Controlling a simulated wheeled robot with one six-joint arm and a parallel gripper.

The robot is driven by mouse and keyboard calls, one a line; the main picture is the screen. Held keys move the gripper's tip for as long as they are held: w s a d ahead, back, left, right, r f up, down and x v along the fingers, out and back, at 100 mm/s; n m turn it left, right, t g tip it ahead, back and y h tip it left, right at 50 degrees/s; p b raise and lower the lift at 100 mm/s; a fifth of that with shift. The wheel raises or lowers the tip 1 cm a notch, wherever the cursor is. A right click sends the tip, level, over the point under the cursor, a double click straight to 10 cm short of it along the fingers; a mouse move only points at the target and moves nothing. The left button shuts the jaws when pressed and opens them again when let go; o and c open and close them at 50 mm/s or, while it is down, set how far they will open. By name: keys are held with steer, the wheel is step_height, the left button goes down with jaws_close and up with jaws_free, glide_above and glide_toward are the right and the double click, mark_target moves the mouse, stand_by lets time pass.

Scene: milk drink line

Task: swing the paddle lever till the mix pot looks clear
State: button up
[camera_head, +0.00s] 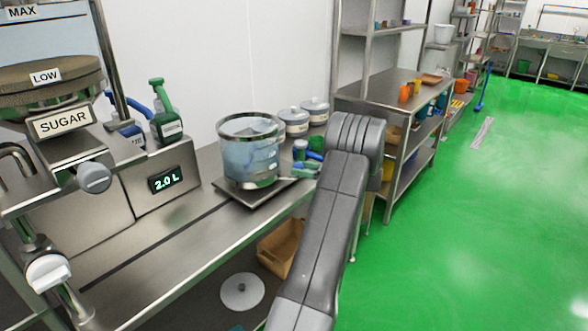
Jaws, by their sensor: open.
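The mix pot (236,160) is a clear, steel-rimmed vessel on a dark square base on the steel counter. Its contents look pale blue and cloudy, with uneven lighter and darker patches. A thin pale rod (285,180) sticks out low on the pot's right side, towards small blue and green pieces (305,169) beside my arm. I cannot tell whether these pieces belong to the paddle lever. My arm rises from the bottom and bends at the pot's right. My gripper is hidden behind the arm, so its contact with the lever cannot be seen.
A sugar hopper (60,95) and a display reading 2.0 L (166,180) stand at the left, with a green spray bottle (165,110) behind. Two lidded tins (294,121) stand behind the pot. Steel shelving (385,95) stands beyond my arm; green floor lies open at the right.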

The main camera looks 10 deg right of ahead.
steer(key=v, duration=1)
steer(key=shift+d, duration=0.25)
